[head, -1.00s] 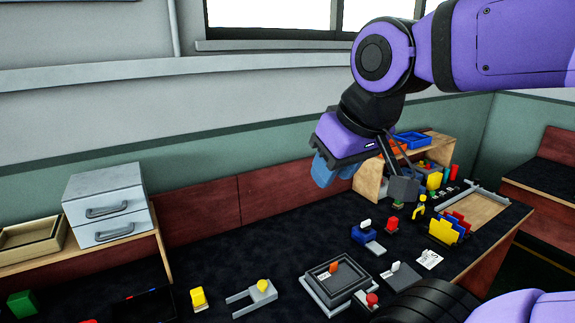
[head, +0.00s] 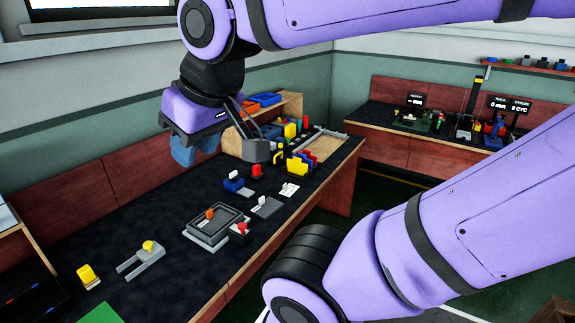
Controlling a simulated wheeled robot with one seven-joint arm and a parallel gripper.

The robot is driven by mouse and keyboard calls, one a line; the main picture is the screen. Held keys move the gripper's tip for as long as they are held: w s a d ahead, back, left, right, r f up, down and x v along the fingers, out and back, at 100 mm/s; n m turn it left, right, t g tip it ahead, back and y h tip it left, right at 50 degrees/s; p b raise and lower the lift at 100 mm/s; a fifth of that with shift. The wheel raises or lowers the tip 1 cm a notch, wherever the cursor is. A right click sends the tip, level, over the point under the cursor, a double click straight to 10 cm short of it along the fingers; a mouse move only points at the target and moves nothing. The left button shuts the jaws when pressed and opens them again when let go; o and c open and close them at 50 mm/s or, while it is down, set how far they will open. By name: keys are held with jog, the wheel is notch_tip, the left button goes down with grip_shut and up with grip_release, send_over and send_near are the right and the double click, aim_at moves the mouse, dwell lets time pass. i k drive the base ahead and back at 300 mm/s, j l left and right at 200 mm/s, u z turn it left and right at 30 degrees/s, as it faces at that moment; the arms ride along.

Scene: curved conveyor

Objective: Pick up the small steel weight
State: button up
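I cannot make out the small steel weight among the small items on the dark bench (head: 110,225). My gripper (head: 196,148), a purple body with two blue fingers, hangs above the back of the bench. The fingers appear apart, with nothing visible between them. A grey block on dark rods, which seems part of my wrist, hangs to its right and hides some of the bench behind. A grey square tray (head: 203,238) with an orange piece lies on the bench below my gripper. A grey plate with a white tag (head: 267,207) lies to its right.
A yellow-topped grey fork (head: 142,258) and a yellow block (head: 87,275) lie at left. A red button (head: 242,227) is beside the tray. Coloured upright plates (head: 301,163) and a wooden shelf (head: 290,103) stand at the far end. Bare bench lies behind the tray.

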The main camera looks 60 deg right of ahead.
aim_at(278, 163)
jog(key=k+z, duration=0.1)
jog(key=z, duration=1.5)
jog(key=i+l+u, duration=0.3)
jog(key=i+l, duration=0.25)
jog(key=i+l+u, duration=0.25)
jog(key=i+l, duration=0.2)
jog(key=l, duration=0.25)
jog(key=i+l+u, duration=0.3)
jog(key=i+l, duration=0.15)
jog(key=l, duration=0.3)
jog(key=i+l+u, duration=0.15)
jog(key=l, duration=0.25)
jog(key=i+l+u, duration=0.15)
jog(key=l, duration=0.3)
